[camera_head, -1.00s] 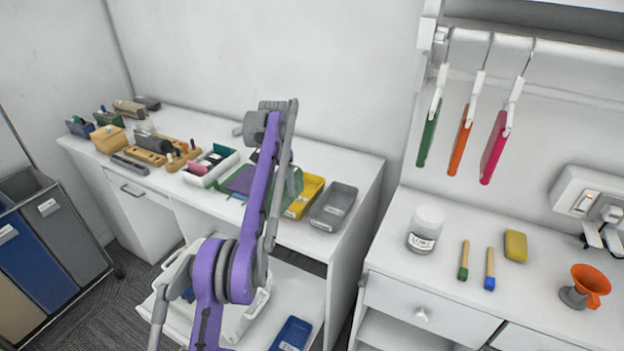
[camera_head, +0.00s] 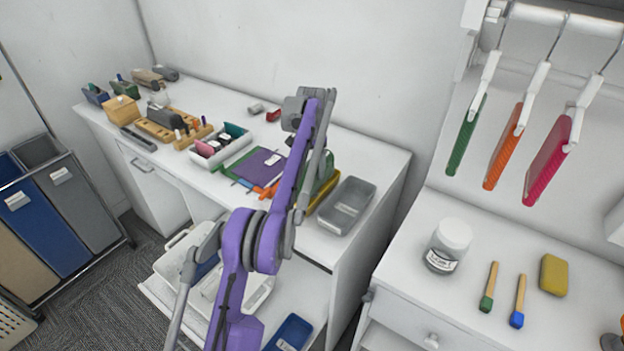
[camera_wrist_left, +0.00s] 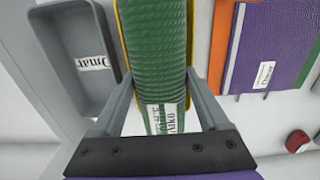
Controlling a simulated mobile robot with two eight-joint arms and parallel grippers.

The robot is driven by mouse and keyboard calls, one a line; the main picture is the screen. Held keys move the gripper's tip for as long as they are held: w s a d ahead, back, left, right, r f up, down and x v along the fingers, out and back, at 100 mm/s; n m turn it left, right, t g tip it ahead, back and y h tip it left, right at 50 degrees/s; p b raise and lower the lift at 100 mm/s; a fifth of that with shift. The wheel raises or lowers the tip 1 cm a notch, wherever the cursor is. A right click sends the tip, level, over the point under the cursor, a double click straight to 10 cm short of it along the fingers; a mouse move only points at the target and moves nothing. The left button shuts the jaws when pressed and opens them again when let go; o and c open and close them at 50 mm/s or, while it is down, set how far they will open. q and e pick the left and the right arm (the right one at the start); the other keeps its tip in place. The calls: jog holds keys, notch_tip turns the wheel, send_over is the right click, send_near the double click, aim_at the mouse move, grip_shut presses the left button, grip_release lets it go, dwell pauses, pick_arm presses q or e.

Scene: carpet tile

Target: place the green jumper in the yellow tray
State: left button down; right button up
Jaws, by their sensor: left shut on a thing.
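The green jumper (camera_wrist_left: 155,50) is a folded, ribbed green bundle with a white name label in the left wrist view. My left gripper (camera_wrist_left: 158,98) is shut on it, one finger along each side. The jumper also shows in the head view (camera_head: 324,176), partly behind my purple arm. The yellow tray (camera_head: 322,203) shows as a strip beneath the jumper. Its yellow rim (camera_wrist_left: 189,30) peeks out on both sides of the jumper in the wrist view. I cannot tell whether the jumper touches the tray floor. My right gripper is in neither view.
A grey tray (camera_head: 347,205) stands close to the right of the yellow one. A purple folder (camera_head: 258,166) on green and orange items lies to the left. The white desk (camera_head: 385,165) ends right of the grey tray. Jumper-like items hang from a rail at right.

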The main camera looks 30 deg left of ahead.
pick_arm(q)
jog(key=f, duration=0.3)
jog(key=shift+w+f+b, duration=0.25)
jog(key=shift+f+b, duration=0.05)
jog(key=shift+b, duration=0.05)
jog(key=shift+s+r, duration=0.1)
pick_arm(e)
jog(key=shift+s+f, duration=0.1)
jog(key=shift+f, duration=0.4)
pick_arm(q)
jog(key=shift+c, duration=1.7)
grip_release()
jog(key=shift+f, duration=0.25)
jog(key=o, duration=0.3)
jog(key=shift+r, duration=0.1)
jog(key=shift+o, duration=0.2)
jog(key=r+p, duration=0.3)
jog(key=r, duration=0.9)
jog(key=shift+w, duration=0.2)
jog(key=shift+s+d+r, duration=0.1)
jog(key=shift+s+r, duration=0.05)
jog(key=shift+r, duration=0.1)
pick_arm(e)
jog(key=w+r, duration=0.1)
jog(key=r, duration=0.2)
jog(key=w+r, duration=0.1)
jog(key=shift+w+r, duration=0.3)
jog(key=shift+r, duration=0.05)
